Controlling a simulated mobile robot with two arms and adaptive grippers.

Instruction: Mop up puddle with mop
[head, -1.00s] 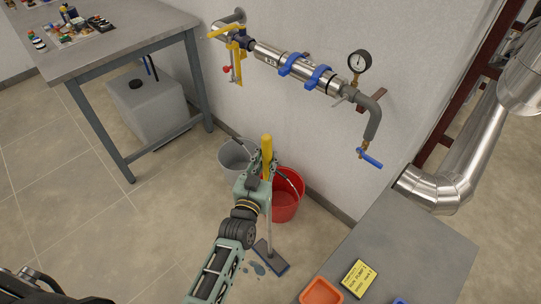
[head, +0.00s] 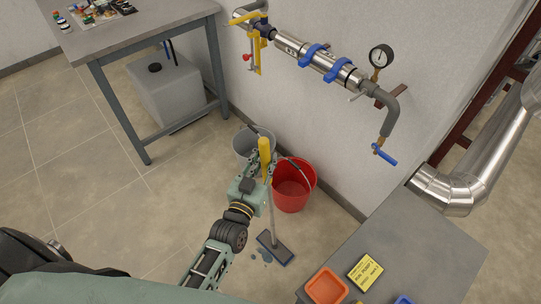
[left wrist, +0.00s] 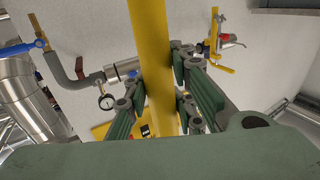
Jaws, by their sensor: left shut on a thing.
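The mop stands nearly upright, with a yellow grip (head: 264,150), a grey shaft and a dark flat head (head: 275,249) on the floor. My left gripper (head: 262,168) is shut on the yellow grip. In the left wrist view the grip (left wrist: 150,60) runs between the fingers of the left gripper (left wrist: 160,95). The puddle (head: 262,257) shows as small blue-grey patches on the floor, beside the left edge of the mop head. Any part of it under the head is hidden. My right gripper is not in view.
A red bucket (head: 292,188) and a grey bucket (head: 243,147) stand behind the mop by the wall. A grey table (head: 425,250) with an orange tray (head: 325,287) is at the right. Floor left of the mop is clear.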

